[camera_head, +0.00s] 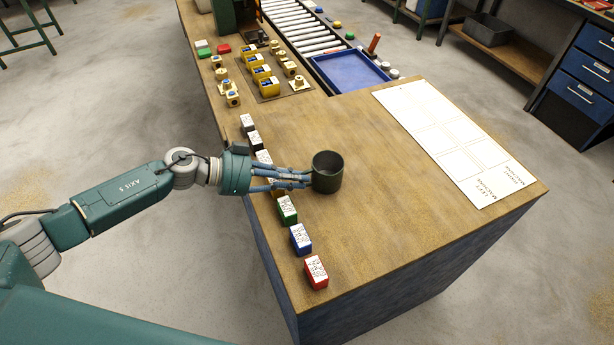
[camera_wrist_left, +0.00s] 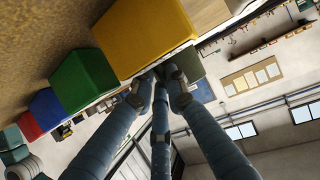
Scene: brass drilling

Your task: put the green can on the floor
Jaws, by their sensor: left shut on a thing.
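The green can (camera_head: 327,173) is a dark green, open-topped cylinder, upright at the bench top. I cannot tell whether its base touches the wood. My left gripper (camera_head: 309,179) reaches in from the left, over the row of coloured blocks, and is shut on the can's left side. In the left wrist view a small part of the can (camera_wrist_left: 188,64) shows beyond the fingertips (camera_wrist_left: 163,78); the rest is hidden. The grey concrete floor (camera_head: 140,272) is open to the left of the bench. My right gripper is not in view.
Coloured blocks line the wooden bench's left edge, including green (camera_head: 287,209), blue (camera_head: 300,239) and red (camera_head: 316,271) ones. A yellow block (camera_wrist_left: 143,32) is close to the fingers. A white marked sheet (camera_head: 445,140) lies right. Brass parts (camera_head: 262,74) and a blue tray (camera_head: 349,74) stand farther back.

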